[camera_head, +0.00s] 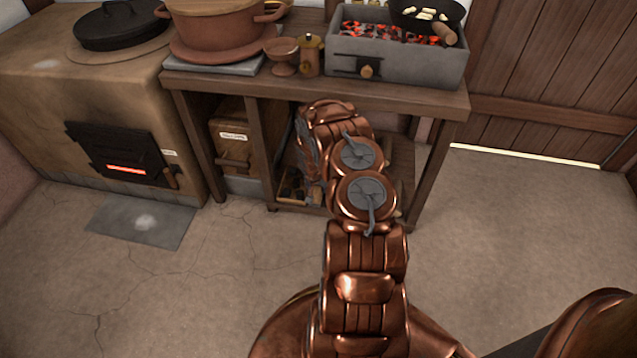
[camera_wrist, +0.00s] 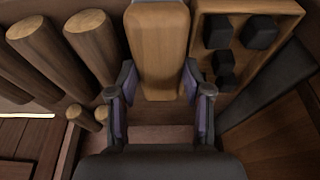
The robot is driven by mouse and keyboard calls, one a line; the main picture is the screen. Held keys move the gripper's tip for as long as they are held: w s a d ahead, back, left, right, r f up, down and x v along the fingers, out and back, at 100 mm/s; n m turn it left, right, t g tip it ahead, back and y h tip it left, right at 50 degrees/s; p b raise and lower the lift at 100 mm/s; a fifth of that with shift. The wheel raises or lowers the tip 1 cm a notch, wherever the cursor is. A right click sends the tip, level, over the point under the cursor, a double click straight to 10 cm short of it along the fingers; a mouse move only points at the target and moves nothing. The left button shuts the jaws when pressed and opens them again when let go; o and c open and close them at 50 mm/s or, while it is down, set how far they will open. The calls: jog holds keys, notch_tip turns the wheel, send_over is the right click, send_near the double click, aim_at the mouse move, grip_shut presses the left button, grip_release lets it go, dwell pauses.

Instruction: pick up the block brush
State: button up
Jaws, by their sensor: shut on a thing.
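The block brush (camera_wrist: 158,40), a pale wooden block with rounded edges, stands at the top centre of the wrist view. My gripper (camera_wrist: 158,78) is shut on its near end, with one dark, purple-padded finger on each side. Bristles cannot be made out. In the head view my copper arm reaches under the wooden table and hides the brush and my gripper.
In the wrist view several round logs (camera_wrist: 92,50) lie close on the left. A wooden tray (camera_wrist: 282,7) with black lumps is close on the right. In the head view the table (camera_head: 420,100) overhangs my arm, bearing a glowing brazier (camera_head: 402,65).

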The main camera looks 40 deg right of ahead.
jog(key=shift+s+a+f, duration=0.1)
jog(key=shift+s+a, duration=0.1)
jog(key=shift+a, duration=0.25)
jog(key=s+a+b, duration=0.2)
jog(key=s+a, duration=0.5)
jog(key=a, duration=0.3)
jog(key=o, duration=0.5)
jog(key=shift+r, duration=0.2)
jog(key=c, duration=0.3)
